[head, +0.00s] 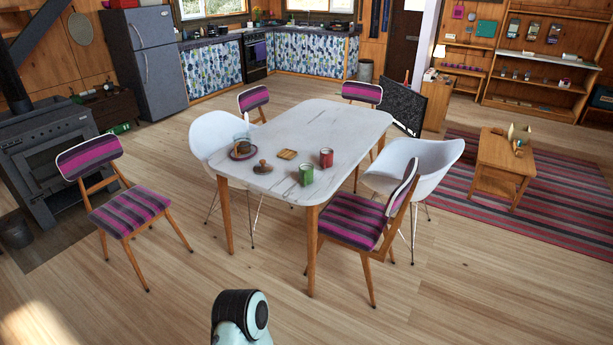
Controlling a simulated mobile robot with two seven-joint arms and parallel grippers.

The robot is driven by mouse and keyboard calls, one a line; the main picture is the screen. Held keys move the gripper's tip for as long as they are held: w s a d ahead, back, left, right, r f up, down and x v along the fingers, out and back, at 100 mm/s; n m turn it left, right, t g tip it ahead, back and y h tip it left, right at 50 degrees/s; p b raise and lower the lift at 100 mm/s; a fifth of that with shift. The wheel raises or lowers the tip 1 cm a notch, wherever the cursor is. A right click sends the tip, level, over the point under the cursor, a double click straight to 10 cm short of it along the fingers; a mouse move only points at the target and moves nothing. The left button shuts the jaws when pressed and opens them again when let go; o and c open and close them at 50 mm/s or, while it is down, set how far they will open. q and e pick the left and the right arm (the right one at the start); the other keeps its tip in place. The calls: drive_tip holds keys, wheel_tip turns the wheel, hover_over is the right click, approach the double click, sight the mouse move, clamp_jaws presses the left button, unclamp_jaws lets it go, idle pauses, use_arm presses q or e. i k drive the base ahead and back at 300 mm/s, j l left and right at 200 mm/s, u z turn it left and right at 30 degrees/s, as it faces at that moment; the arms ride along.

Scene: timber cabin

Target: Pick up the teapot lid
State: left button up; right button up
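What looks like the teapot lid (262,168), a small brown disc with a knob on top, lies on the near left part of the white dining table (345,120). Just behind it and to its left stands what looks like a glass teapot (242,147) with brownish contents; its details are too small to tell. The lid is apart from it, with nothing on top of it. Neither of my grippers shows; only a rounded part of my own body shows at the bottom, well short of the table.
A green can (306,174), a red can (326,158) and a wooden coaster (286,154) are on the table near the lid. A striped chair (130,212) stands left, another (352,221) front right, white chairs (217,135) at the sides. The floor before the table is clear.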

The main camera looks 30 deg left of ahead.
sight(263, 167)
drive_tip(key=u, duration=1.35)
